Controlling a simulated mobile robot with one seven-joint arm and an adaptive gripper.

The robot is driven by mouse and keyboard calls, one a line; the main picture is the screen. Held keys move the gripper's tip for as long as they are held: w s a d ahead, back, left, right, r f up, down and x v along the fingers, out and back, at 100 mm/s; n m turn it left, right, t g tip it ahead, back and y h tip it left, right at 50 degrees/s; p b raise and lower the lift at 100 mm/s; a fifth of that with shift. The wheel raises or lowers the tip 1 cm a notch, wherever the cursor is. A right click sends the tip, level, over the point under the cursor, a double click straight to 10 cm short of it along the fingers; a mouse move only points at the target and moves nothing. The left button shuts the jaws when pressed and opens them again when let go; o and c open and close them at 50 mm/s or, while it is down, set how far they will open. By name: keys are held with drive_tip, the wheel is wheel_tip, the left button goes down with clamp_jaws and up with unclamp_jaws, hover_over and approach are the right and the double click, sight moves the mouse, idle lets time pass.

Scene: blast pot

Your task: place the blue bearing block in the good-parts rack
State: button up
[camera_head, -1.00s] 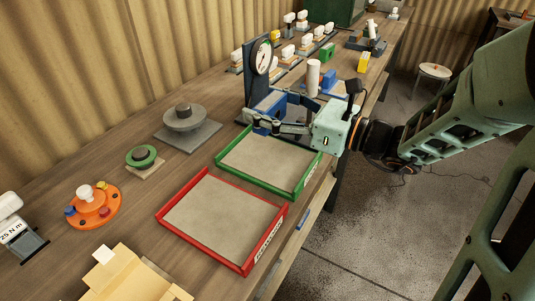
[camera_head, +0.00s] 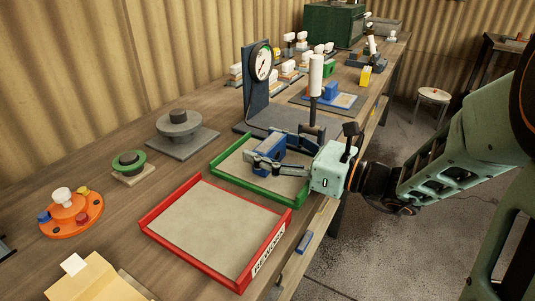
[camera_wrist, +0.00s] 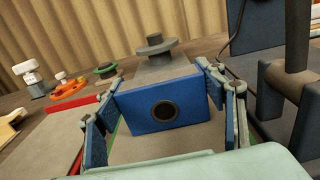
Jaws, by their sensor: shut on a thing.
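The blue bearing block (camera_head: 266,158) is between the fingers of my gripper (camera_head: 272,152), which is shut on it. In the wrist view the block (camera_wrist: 162,106) shows its front face with a dark round bore, with a finger at each side. The block is over the back part of the green-edged tray (camera_head: 238,182), which I take as the good-parts rack, though I read no label on it. I cannot tell whether the block touches the tray's bed.
A red-edged tray (camera_head: 213,272) marked REWORK lies in front of the green one. A dial gauge stand (camera_head: 256,95) and a post with a white top (camera_head: 315,80) stand just behind.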

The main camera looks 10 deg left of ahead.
drive_tip(key=shift+r, duration=0.1)
drive_tip(key=o, duration=1.6)
drive_tip(key=shift+f, duration=0.2)
drive_tip(key=shift+c, duration=0.2)
drive_tip(key=shift+r, duration=0.1)
drive_tip(key=shift+d+r, duration=0.1)
drive_tip(key=shift+d, duration=0.1)
drive_tip(key=p+v, duration=0.2)
drive_tip(key=v, duration=0.9)
drive_tip(key=shift+s+d, duration=0.2)
drive_tip(key=shift+d, duration=0.1)
